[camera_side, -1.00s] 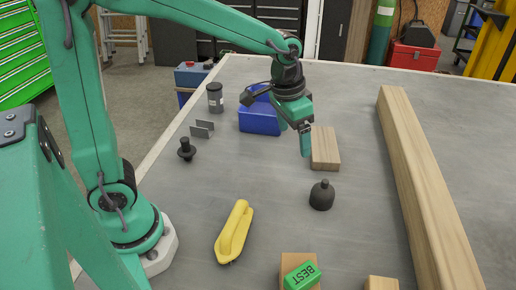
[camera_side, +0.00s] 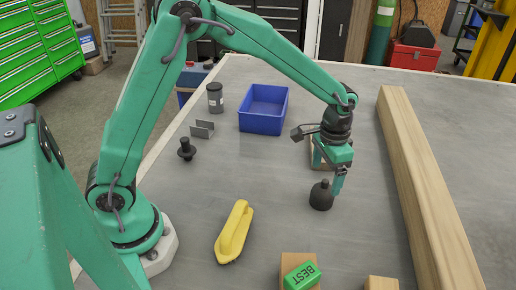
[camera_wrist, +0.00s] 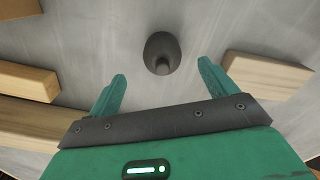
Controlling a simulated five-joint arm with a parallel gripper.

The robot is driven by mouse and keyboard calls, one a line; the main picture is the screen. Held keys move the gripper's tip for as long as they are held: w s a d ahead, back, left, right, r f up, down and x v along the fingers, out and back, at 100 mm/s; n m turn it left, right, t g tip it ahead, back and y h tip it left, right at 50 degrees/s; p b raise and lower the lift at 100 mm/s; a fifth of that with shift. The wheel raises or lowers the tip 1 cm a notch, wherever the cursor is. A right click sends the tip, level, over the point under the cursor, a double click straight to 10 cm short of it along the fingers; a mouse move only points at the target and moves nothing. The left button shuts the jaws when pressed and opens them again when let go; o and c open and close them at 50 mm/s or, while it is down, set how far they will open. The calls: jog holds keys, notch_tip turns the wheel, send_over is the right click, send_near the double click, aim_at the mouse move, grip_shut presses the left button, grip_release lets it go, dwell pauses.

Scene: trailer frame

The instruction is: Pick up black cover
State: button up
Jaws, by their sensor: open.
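The black cover (camera_side: 321,197) is a dark, rounded piece with a small knob on top, standing upright on the grey table. In the wrist view the cover (camera_wrist: 161,52) lies ahead of my gripper, a little beyond the fingertips and roughly centred between them. My gripper (camera_side: 328,181) is open and empty, just above and beside the cover in the side view. Its two green fingers (camera_wrist: 162,82) are spread apart in the wrist view. No contact with the cover shows.
A long wooden beam (camera_side: 425,190) lies to the right. A wooden block (camera_side: 316,164) sits behind my gripper, partly hidden. A blue bin (camera_side: 262,122), a yellow handle-like piece (camera_side: 234,232), a black knobbed part (camera_side: 187,151) and a green BEST block (camera_side: 302,275) stand around. Bare table separates them.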

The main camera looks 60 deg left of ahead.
aim_at(323, 187)
jog(key=shift+w+a+f, duration=0.1)
jog(key=shift+f, duration=3.7)
jog(key=c, duration=1.1)
